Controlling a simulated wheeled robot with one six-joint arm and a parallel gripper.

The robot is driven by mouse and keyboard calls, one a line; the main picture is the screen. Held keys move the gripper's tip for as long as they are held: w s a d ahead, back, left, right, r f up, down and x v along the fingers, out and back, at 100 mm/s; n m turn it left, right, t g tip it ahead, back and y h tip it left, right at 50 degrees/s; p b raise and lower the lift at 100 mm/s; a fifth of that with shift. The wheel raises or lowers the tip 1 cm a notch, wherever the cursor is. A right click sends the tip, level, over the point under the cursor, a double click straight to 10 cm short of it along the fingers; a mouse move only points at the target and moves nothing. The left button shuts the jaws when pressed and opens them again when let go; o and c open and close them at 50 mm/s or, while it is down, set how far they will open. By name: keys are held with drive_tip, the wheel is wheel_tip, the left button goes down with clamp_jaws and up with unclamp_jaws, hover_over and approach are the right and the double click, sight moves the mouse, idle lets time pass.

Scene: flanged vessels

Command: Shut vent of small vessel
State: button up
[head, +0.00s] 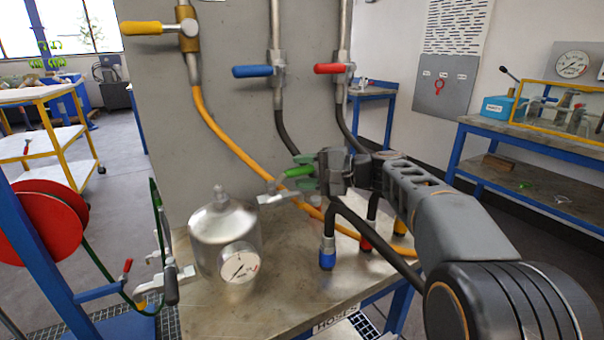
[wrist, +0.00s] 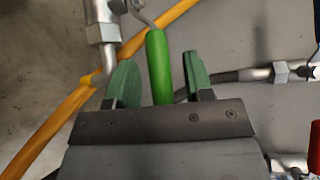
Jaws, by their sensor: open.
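The small vessel (head: 222,225) is a silver domed tank with a round gauge (head: 239,264) on its front, standing on the metal bench. A silver valve fitting (head: 272,198) shows to its right, and a green lever handle (head: 297,171) is just above it. My gripper (head: 306,174) is at the green handle, with green-padded fingers. In the wrist view, the green handle (wrist: 158,62) stands between the two open fingers of my gripper (wrist: 161,78), with gaps on both sides. Whether the fitting joins the vessel is hard to tell.
A grey panel (head: 235,75) behind the bench carries yellow (head: 142,28), blue (head: 253,71) and red (head: 332,69) valve handles with hoses hanging down. A blue-ended hose (head: 327,255) stands near my arm. A red reel (head: 45,225) is at the left. The bench front (head: 280,310) is clear.

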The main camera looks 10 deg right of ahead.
drive_tip(key=shift+w+a, duration=0.15)
drive_tip(key=shift+a, duration=0.25)
drive_tip(key=shift+c, duration=0.5)
clamp_jaws()
